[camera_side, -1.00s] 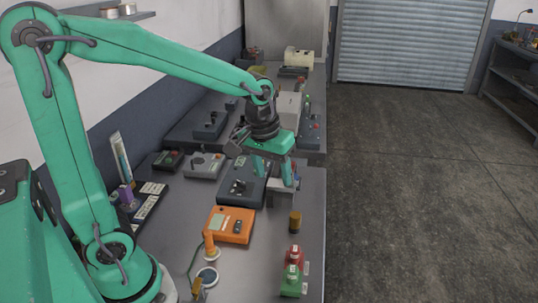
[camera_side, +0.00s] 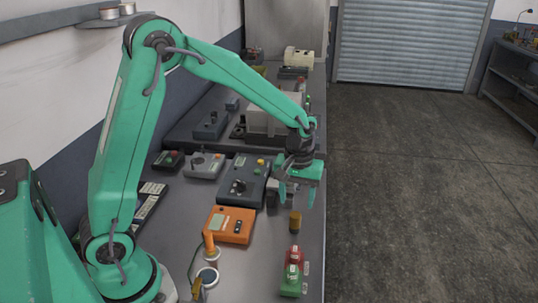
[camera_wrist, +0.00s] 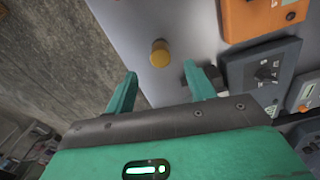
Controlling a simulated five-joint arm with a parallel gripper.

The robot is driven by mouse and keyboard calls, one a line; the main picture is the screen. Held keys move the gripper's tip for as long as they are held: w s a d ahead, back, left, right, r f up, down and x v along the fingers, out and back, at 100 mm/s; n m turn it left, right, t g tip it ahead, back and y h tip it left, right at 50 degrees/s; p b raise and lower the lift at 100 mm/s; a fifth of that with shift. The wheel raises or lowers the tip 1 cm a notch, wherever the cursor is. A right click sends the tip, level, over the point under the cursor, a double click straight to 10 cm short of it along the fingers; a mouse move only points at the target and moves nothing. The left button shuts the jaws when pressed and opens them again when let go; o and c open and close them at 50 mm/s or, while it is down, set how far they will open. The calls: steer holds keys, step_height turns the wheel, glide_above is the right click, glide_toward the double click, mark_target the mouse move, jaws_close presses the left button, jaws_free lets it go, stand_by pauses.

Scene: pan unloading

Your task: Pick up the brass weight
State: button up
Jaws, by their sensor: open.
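The brass weight is a small golden-brown cylinder (camera_side: 295,222) standing upright on the grey bench near its right edge. In the wrist view, the brass weight (camera_wrist: 160,53) shows from above, just beyond and between my fingertips. My gripper (camera_side: 296,195) is open and empty, just behind the weight in the side view. Its two green fingers also show in the wrist view, with the gripper's opening (camera_wrist: 160,74) facing the weight. The fingers do not visibly touch the weight.
A dark grey block (camera_wrist: 194,75) is close by the right finger in the wrist view. An orange meter (camera_side: 230,225) and a dark blue control box (camera_side: 241,181) are to the left. Red (camera_side: 293,258) and green (camera_side: 291,281) objects stand nearer the front. The bench edge is close on the right.

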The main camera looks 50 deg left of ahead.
mark_target(296, 214)
steer(key=shift+f, duration=1.2)
steer(key=shift+f, duration=2.6)
steer(key=c, duration=1.1)
steer(key=shift+o, duration=0.2)
steer(key=shift+r, duration=0.2)
